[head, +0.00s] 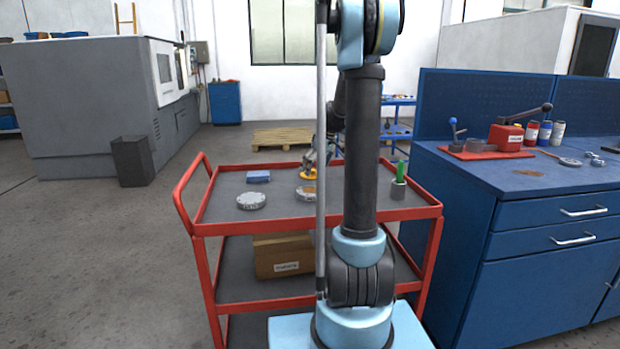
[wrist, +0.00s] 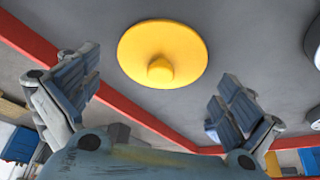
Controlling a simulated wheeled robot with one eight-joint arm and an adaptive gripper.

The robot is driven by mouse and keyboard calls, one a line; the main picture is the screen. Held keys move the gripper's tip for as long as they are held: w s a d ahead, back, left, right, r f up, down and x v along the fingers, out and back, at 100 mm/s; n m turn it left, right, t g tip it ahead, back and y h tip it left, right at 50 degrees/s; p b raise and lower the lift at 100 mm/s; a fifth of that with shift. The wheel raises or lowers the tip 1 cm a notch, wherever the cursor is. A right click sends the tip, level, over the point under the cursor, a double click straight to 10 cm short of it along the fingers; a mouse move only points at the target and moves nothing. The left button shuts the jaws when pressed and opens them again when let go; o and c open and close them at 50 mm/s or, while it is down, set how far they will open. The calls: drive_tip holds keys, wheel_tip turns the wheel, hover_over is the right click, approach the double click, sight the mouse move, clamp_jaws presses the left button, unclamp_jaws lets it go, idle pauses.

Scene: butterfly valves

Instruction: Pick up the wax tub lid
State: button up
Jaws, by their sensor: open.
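The wax tub lid looks to be the yellow round disc with a small central knob (wrist: 160,48) in the wrist view; it lies on the grey cart top. In the head view the yellow disc (head: 307,177) shows small on the cart, under my gripper (head: 318,160). In the wrist view my gripper (wrist: 158,84) is open, one finger left and one right of the lid, with nothing between them touching it. The exact gap between the fingertips and the lid cannot be told. My arm hides part of the cart top in the head view.
A blue workbench (head: 500,175) stands at right.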

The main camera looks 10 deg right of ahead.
drive_tip(key=shift+w+a+f, duration=0.1)
drive_tip(key=shift+f, duration=0.25)
drive_tip(key=c, duration=1.1)
drive_tip(key=shift+r, duration=0.1)
